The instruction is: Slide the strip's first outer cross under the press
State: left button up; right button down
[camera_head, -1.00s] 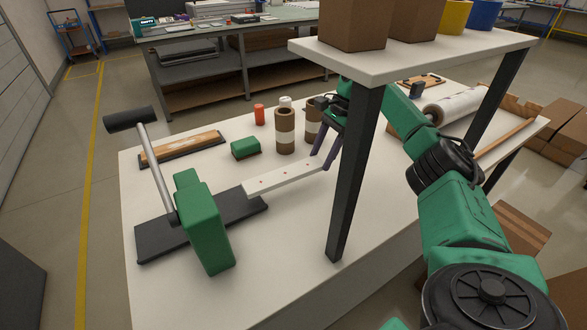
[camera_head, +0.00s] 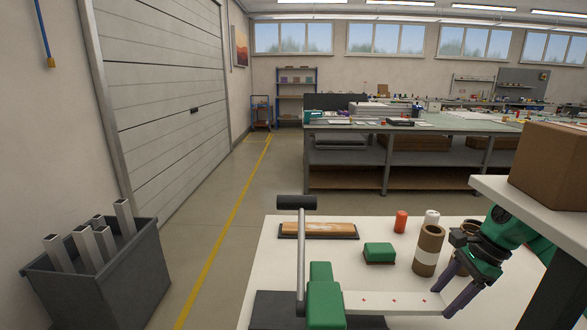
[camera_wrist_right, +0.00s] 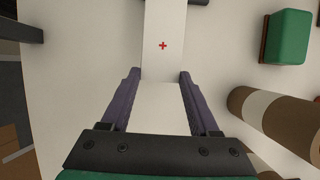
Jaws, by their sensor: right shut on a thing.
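The white strip (camera_head: 412,302) lies flat with small red crosses along it. Its left part reaches the press over the black base, and its left end is hidden or merges behind the green press body (camera_head: 324,298). The press has a lever with a dark handle (camera_head: 297,202), raised upright. My right gripper (camera_head: 443,300) is shut on the strip's right end, one purple finger along each side. In the right wrist view the strip (camera_wrist_right: 163,62) runs away between my fingers (camera_wrist_right: 160,82), one red cross beyond the tips. My left gripper is not in view.
Behind the strip stand a green block (camera_head: 379,252), a cardboard roll (camera_head: 428,250), an orange cylinder (camera_head: 401,221) and a white one (camera_head: 432,217). A wooden-topped pad (camera_head: 318,229) lies at the back. A shelf with a box (camera_head: 550,165) overhangs at right.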

aim_at(404, 301)
jog(key=a, duration=0.2)
jog(key=a+p, duration=0.1)
jog(key=a, duration=0.5)
jog(key=shift+w+a+r+p, duration=0.1)
jog(key=shift+w+r+p, duration=0.05)
jog(key=shift+w+p, duration=0.25)
jog(key=shift+a+f+p, duration=0.25)
jog(key=shift+a+p, duration=0.05)
jog(key=shift+a, duration=0.4)
notch_tip(404, 301, down, 3)
jog(key=shift+a+r+p, duration=0.1)
jog(key=shift+p, duration=0.35)
jog(key=shift+d+b, duration=0.2)
jog(key=shift+b, duration=0.1)
jog(key=shift+d+r, duration=0.1)
jog(key=shift+r, duration=0.25)
jog(key=shift+f, duration=0.1)
